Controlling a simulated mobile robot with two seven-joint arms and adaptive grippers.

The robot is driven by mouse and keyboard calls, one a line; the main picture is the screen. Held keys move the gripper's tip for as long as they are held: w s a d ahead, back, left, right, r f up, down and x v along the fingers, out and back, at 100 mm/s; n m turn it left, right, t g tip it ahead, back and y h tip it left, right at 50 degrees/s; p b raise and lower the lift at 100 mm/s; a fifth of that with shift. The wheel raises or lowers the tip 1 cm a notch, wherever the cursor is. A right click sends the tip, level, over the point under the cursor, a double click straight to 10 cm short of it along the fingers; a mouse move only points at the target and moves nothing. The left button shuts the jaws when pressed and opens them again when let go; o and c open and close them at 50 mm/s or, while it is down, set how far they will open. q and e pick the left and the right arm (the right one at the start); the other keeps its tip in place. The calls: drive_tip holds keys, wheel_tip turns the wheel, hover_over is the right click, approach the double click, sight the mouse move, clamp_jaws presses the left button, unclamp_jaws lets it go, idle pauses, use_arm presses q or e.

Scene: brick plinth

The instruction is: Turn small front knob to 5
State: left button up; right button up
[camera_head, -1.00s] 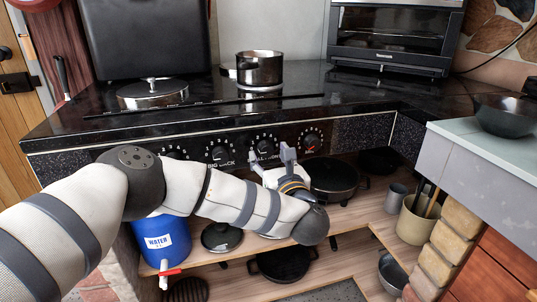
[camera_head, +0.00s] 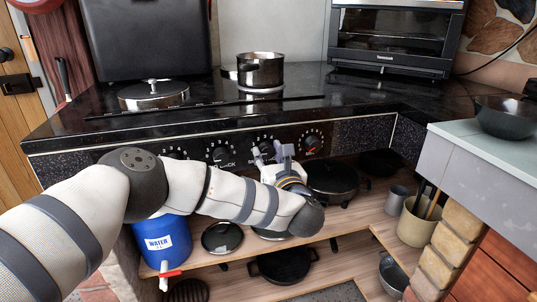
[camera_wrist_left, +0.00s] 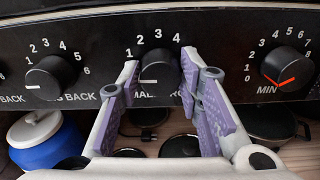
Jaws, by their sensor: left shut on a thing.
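The small front knob (camera_wrist_left: 160,67) is round and black, on the dark stove panel. It also shows in the head view (camera_head: 266,148). Its white pointer mark lies at the left, below the 1. Numbers 1 to 4 show around it; others are hidden behind the fingers, as is part of its label. My left gripper (camera_wrist_left: 160,63) is shut on this knob, one purple-padded finger on each side. In the head view my left gripper (camera_head: 268,151) reaches the panel from below. My right gripper is not in view.
Another black knob (camera_wrist_left: 50,77) is to the left. A knob with a red pointer (camera_wrist_left: 287,68) is to the right. A pot (camera_head: 260,70) and a lidded pan (camera_head: 153,95) stand on the cooktop. A lower shelf holds pans and a blue water container (camera_head: 163,240).

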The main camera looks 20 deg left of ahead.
use_arm(q)
drive_tip(key=m, duration=0.3)
drive_tip(key=shift+r+m+p, duration=0.1)
drive_tip(key=shift+m+p, duration=0.3)
drive_tip(key=m+p, duration=0.1)
drive_tip(key=m, duration=0.3)
drive_tip(key=shift+m, duration=0.3)
drive_tip(key=m, duration=0.4)
drive_tip(key=shift+m+p, duration=0.3)
drive_tip(key=shift+p, duration=0.1)
drive_tip(key=m, duration=0.3)
drive_tip(key=shift+m, duration=0.3)
drive_tip(key=m+p, duration=0.1)
drive_tip(key=m, duration=1.1)
drive_tip(key=shift+f+m, duration=0.2)
drive_tip(key=shift+m, duration=0.1)
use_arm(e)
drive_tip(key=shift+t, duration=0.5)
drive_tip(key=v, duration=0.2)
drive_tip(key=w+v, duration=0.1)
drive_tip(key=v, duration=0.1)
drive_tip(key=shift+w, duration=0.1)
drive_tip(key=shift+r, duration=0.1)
use_arm(q)
drive_tip(key=o, duration=1.2)
